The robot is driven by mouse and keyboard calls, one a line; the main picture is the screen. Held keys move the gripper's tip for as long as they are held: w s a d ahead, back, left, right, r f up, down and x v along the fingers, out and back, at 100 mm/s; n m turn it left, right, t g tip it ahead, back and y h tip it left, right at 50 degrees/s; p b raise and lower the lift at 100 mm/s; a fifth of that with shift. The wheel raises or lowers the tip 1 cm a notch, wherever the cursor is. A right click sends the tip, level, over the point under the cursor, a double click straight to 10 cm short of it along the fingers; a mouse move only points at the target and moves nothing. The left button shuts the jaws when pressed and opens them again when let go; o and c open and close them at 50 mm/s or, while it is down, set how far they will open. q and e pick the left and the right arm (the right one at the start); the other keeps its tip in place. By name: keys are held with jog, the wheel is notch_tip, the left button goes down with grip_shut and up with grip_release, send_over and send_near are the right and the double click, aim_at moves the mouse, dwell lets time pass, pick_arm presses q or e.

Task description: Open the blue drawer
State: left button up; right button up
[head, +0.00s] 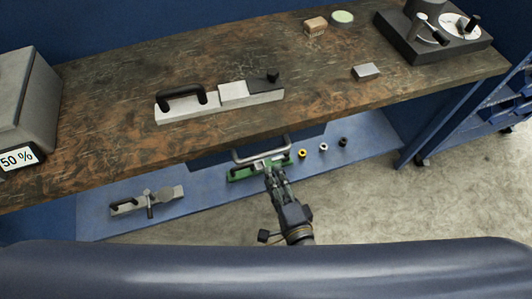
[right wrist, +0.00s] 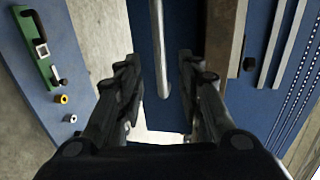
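The blue drawer (head: 213,157) sits under the front edge of the workbench, with a grey metal bar handle (head: 262,149) on its front. In the right wrist view the drawer front (right wrist: 179,25) is blue and the handle (right wrist: 159,45) runs lengthwise between my fingers. My right gripper (head: 272,164) is at the handle from the front. Its two fingers (right wrist: 161,64) are spread, one on each side of the bar, with gaps visible. How deep the bar lies between them I cannot tell. The drawer looks shut. My left gripper is not in view.
A blue lower shelf (head: 100,217) holds a green handled part (head: 240,174), a grey clamp part (head: 128,207) and several small rings. The wooden worktop (head: 330,70) carries a grey handled block (head: 205,104) and a dark device (head: 440,50). Open floor (head: 370,205) lies in front.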

aim_at(264, 153)
jog(key=x, duration=0.9)
jog(key=shift+w+a+f, duration=0.1)
jog(key=shift+w, duration=0.25)
grip_shut()
